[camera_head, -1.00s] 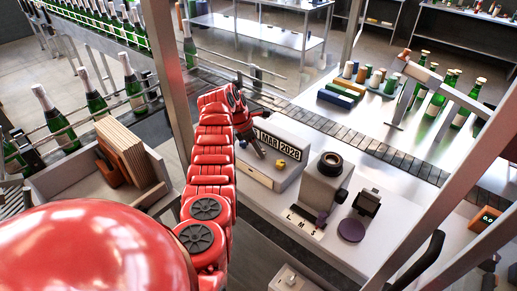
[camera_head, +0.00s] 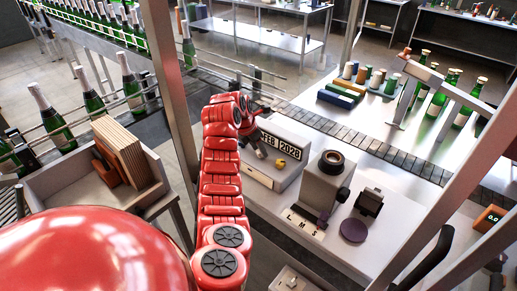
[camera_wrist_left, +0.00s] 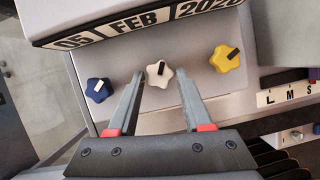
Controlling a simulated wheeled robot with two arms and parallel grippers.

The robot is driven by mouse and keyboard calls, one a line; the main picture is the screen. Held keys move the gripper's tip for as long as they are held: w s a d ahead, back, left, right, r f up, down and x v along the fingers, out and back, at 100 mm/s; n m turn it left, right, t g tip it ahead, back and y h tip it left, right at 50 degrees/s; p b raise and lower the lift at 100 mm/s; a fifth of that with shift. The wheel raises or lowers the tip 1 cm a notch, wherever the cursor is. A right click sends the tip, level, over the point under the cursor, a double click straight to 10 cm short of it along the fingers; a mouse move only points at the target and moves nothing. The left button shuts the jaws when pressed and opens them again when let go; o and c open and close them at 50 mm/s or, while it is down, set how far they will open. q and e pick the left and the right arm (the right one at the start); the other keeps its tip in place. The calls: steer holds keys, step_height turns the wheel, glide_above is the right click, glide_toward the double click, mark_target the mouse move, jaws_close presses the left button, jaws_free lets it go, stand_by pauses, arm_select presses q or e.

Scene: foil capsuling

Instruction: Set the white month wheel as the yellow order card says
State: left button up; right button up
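The date box (camera_head: 268,175) reads FEB 2028 in the head view; the left wrist view shows 05 and FEB, with the year partly cut off. On its front are a blue wheel (camera_wrist_left: 98,90), the white wheel (camera_wrist_left: 159,73) and a yellow wheel (camera_wrist_left: 225,58), each with a pointer mark. My left gripper (camera_wrist_left: 160,77) is open, its fingertips on either side of the white wheel with small gaps visible. In the head view, my left gripper (camera_head: 260,151) partly covers the box front. My right gripper is not in view. I cannot make out a yellow order card.
A grey device with a round black top (camera_head: 331,164) stands right of the date box, beside an L M S strip (camera_head: 304,224). A conveyor (camera_head: 370,145) runs behind. A tray holding brown boards (camera_head: 118,150) stands left of my arm.

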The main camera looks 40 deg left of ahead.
arm_select(q)
steer(key=shift+o, duration=1.4)
steer(key=shift+r, duration=0.1)
steer(key=p+v, duration=1.1)
steer(key=v, duration=0.6)
steer(key=shift+s, duration=0.15)
